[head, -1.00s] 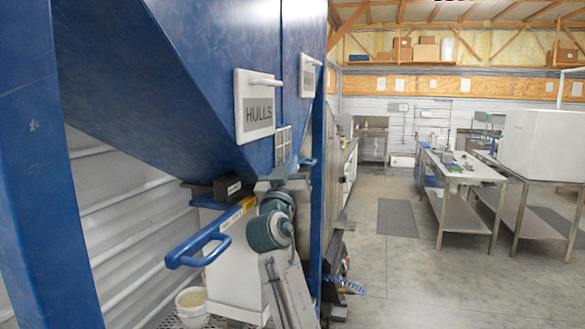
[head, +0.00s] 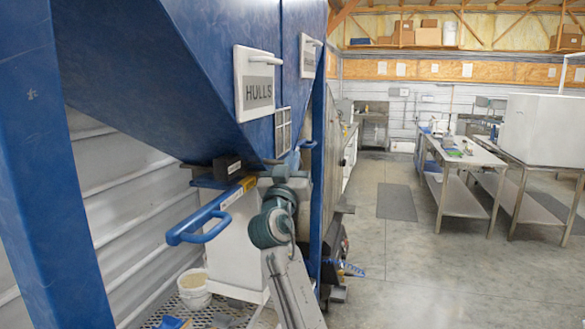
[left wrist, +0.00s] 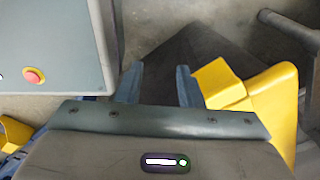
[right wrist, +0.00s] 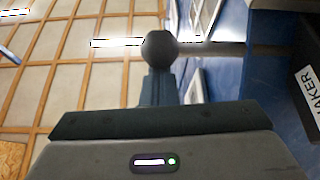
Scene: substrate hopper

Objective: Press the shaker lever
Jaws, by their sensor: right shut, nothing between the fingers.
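My right gripper (head: 282,172) is just right of the small black box (head: 227,167) under the blue hopper. In the right wrist view the right gripper's fingers (right wrist: 160,92) are shut and empty. A dark ball knob (right wrist: 160,48), apparently the shaker lever's, shows right at the fingertips; I cannot tell if they touch. The black box also shows at the right there, with a label ending in "AKER" (right wrist: 307,88). In the head view the knob cannot be made out near my gripper. My left gripper (left wrist: 158,82) is open and empty, seen only in the left wrist view.
A blue handle (head: 198,222) with a yellow label juts out below the box. The hopper (head: 190,75) bears a HULLS sign (head: 258,85). A white bucket (head: 193,290) stands lower left. A blue post (head: 317,190) rises just right of my right gripper. Open floor lies further right.

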